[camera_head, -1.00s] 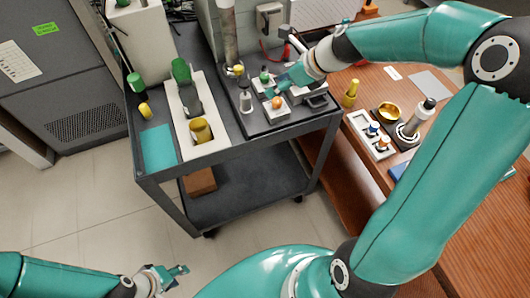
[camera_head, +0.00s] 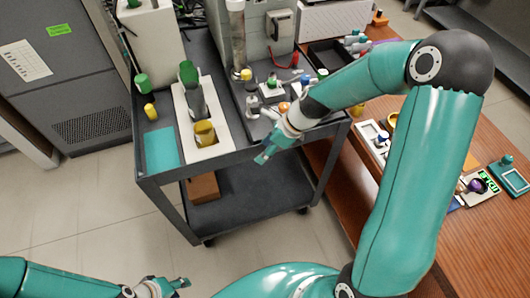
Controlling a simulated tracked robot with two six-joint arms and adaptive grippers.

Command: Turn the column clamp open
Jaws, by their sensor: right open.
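A clear upright column (camera_head: 236,35) stands at the back of the dark cart (camera_head: 170,208), beside a grey box. A small yellow part (camera_head: 246,74) sits low on the column; I cannot tell whether it belongs to the column clamp, which I cannot pick out clearly. My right gripper (camera_head: 263,158) is open and empty, pointing down-left near the cart's front edge, in front of and apart from the column. My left gripper (camera_head: 174,284) is low at the left, away from the cart; its jaw gap is unclear.
My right arm covers part of the wooden table (camera_head: 478,235). The floor before the cart is clear.

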